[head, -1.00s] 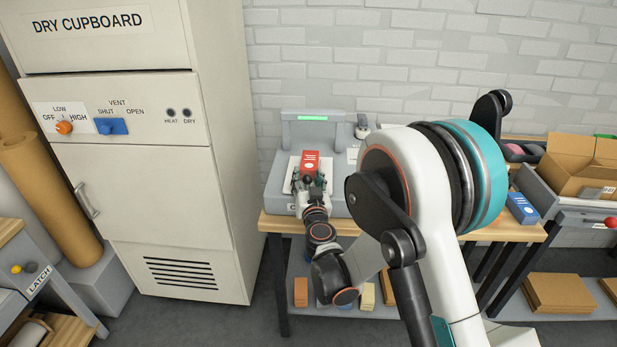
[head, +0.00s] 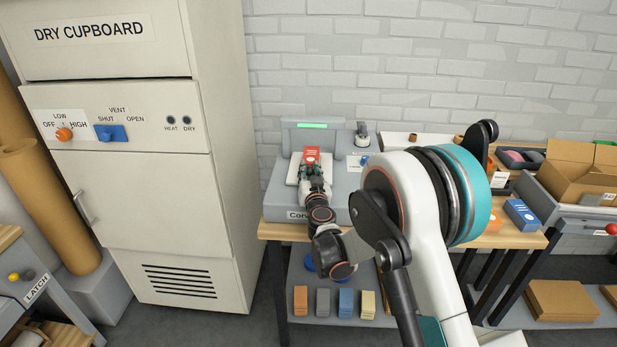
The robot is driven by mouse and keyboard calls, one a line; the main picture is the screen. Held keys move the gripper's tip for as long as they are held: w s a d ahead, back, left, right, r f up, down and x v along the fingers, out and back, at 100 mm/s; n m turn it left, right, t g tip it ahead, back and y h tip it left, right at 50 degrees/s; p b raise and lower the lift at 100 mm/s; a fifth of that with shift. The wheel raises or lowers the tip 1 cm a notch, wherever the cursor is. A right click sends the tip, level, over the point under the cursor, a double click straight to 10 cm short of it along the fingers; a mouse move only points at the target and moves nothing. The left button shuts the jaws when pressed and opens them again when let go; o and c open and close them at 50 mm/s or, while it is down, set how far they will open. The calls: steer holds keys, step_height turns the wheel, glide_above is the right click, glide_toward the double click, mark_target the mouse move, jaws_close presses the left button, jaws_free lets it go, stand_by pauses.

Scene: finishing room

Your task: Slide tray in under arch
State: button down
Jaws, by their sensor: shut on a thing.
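The grey arch (head: 330,128), with a green lit strip on its front, stands at the back of a grey machine on the bench. The white tray (head: 294,168) lies flat on the machine bed, its far part at the arch opening. A red box (head: 313,152) stands on the tray, in front of the opening. My gripper (head: 311,168) reaches in from the front and is shut at the tray, just on the near side of the red box. The fingertips and the exact hold are small and partly hidden by my wrist.
The tall dry cupboard (head: 150,220) stands close on the left. A blue box (head: 521,214) lies on the bench at right, near an open cardboard box (head: 575,170). Several coloured blocks (head: 346,302) stand on the shelf below. A brick wall is behind.

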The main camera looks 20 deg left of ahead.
steer(key=c, duration=1.3)
jaws_free()
steer(key=v, duration=1.2)
steer(key=shift+c, duration=0.3)
